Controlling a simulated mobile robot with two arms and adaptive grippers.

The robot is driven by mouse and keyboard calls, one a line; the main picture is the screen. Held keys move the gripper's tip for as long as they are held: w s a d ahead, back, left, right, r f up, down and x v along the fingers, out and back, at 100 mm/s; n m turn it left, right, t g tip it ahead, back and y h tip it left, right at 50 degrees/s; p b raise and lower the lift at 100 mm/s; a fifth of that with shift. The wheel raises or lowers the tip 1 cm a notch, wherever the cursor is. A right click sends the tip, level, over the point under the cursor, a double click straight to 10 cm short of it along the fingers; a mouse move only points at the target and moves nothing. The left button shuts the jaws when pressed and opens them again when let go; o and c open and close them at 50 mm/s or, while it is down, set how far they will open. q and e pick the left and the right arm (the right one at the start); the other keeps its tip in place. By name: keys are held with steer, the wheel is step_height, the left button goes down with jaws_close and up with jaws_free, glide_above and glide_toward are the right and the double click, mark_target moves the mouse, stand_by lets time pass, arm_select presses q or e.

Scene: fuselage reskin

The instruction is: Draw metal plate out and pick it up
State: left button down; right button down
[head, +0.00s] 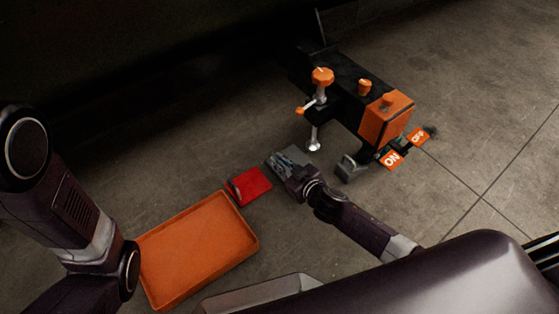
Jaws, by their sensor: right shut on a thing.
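The metal plate (290,154) is a small grey piece low near the floor, left of the orange and black machine. My right gripper (284,166) is shut on its near side and partly covers it. The picture is too small to tell whether the plate touches the floor or what lies under it. My left arm comes in at the left edge, but its gripper is out of view.
A red block (249,186) lies just left of the plate. An empty orange tray (198,250) is in front of it. The machine (386,117) has orange knobs and ON and OFF tags. A grey block (352,168) stands right of my right gripper.

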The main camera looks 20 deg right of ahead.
steer(key=c, duration=2)
jaws_free()
steer(key=v, duration=1.2)
steer(key=shift+r, duration=0.1)
